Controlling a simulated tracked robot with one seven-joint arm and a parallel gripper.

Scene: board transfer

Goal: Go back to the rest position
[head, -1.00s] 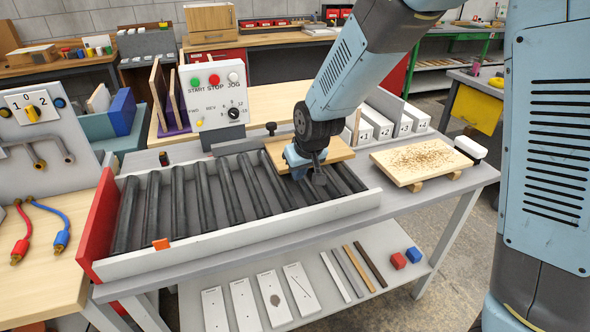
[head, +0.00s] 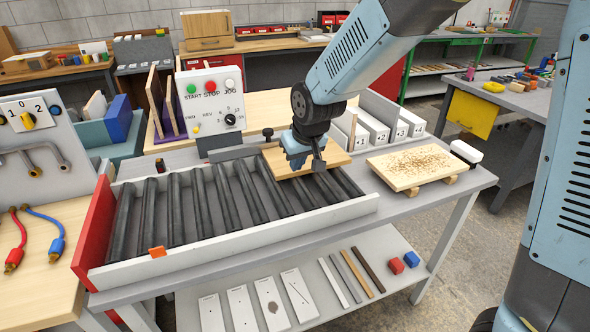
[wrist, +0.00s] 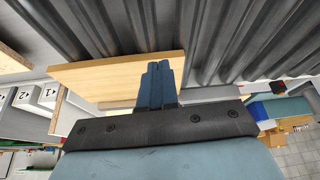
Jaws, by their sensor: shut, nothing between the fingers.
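My gripper (head: 297,166) is over the right end of the roller conveyor in the head view, in front of part of a light wooden board. In the wrist view my gripper (wrist: 158,72) shows two blue fingers pressed together with nothing between them. The wooden board (head: 330,158) lies on the rollers at the right end of the conveyor. It also shows in the wrist view (wrist: 100,72), beside and behind the fingers. I cannot tell whether the fingers touch it.
The roller conveyor (head: 150,262) has a red end plate (head: 92,228) at left. A control box (head: 213,100) stands behind it. Right of it, a speckled board (head: 405,172) rests on blocks near a white-topped brush (head: 466,152). Numbered white bins (head: 372,130) stand behind.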

